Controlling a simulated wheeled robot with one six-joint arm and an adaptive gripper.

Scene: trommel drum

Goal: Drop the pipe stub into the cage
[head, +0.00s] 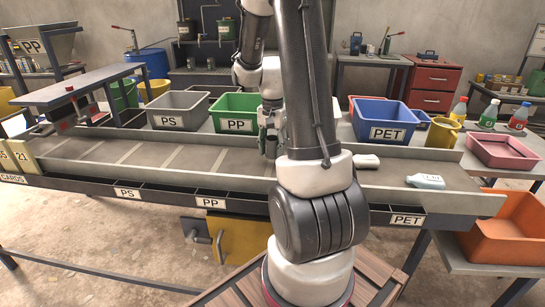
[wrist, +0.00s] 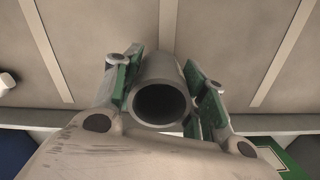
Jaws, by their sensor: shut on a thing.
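My gripper (wrist: 162,92) is shut on a grey pipe stub (wrist: 158,72) in the wrist view, with a green pad on each side. The stub is a hollow cylinder, and its dark open end faces the camera. In the head view my gripper (head: 270,138) is above the far side of the belt, in front of the green PP bin. The stub is hard to make out there, and I cannot tell how high it is above the belt. I cannot pick out a cage in either view; my arm covers part of the middle of the head view.
The belt (head: 120,152) has raised cross strips. A white item (head: 366,161) and a pale bottle (head: 426,181) lie on its right part. Behind stand the grey PS bin (head: 179,110), green PP bin (head: 233,112) and blue PET bin (head: 388,122). An orange crate (head: 508,232) is front right.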

